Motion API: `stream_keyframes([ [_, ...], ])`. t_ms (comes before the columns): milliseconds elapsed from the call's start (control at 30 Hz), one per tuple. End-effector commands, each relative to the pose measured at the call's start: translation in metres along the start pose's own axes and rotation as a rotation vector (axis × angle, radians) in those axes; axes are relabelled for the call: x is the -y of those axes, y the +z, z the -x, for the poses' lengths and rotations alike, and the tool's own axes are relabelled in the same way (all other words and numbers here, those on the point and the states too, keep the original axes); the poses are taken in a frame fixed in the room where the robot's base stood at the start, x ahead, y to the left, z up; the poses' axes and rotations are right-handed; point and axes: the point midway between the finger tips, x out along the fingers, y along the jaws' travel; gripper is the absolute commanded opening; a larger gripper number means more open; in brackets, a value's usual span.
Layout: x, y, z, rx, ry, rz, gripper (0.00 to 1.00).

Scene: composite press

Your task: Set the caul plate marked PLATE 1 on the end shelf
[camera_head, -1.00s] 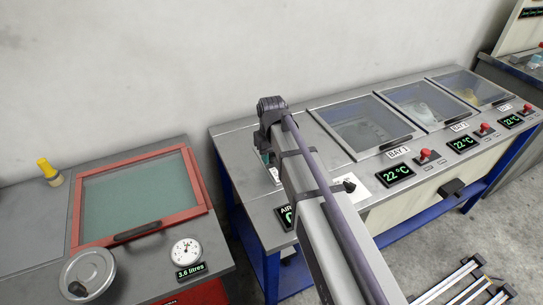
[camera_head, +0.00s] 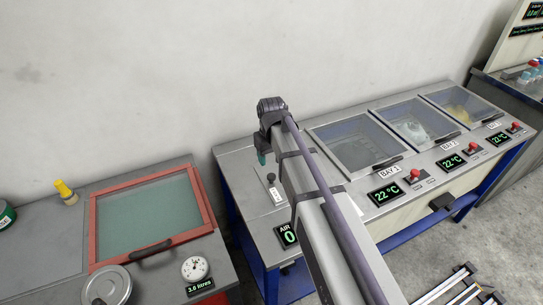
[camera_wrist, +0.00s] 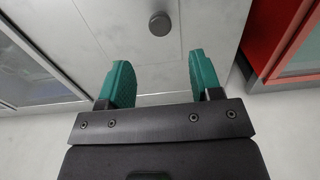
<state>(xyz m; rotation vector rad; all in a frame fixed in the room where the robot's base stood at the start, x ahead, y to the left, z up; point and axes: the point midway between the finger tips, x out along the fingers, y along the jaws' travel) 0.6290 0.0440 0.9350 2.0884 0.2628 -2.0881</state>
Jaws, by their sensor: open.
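No plate with a readable PLATE 1 mark shows in either view, and I cannot identify an end shelf. My gripper (camera_head: 262,157) is above the left part of the press counter (camera_head: 237,178), mostly hidden behind my arm in the head view. In the wrist view, its two teal fingers (camera_wrist: 162,78) are apart with nothing between them. A round grey knob (camera_wrist: 160,24) lies beyond the fingertips on a pale panel. The bay marked BAY 1 (camera_head: 358,145) has its clear lid down; its contents are dark and unclear.
More lidded bays (camera_head: 417,125) run to the right, with red buttons and temperature displays (camera_head: 384,194). A black-knobbed control (camera_head: 271,178) stands on the counter's left part.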

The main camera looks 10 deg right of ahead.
Motion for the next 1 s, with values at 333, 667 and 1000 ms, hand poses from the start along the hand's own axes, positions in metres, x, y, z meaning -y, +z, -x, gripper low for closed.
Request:
stream_keyframes([
  [333,-0.001,0.026,0.027,0.000,0.000,-0.026,0.59],
  [667,-0.001,0.181,0.027,0.000,0.001,-0.254,0.59],
  [1000,-0.001,0.177,0.027,0.001,0.001,-0.251,0.59],
])
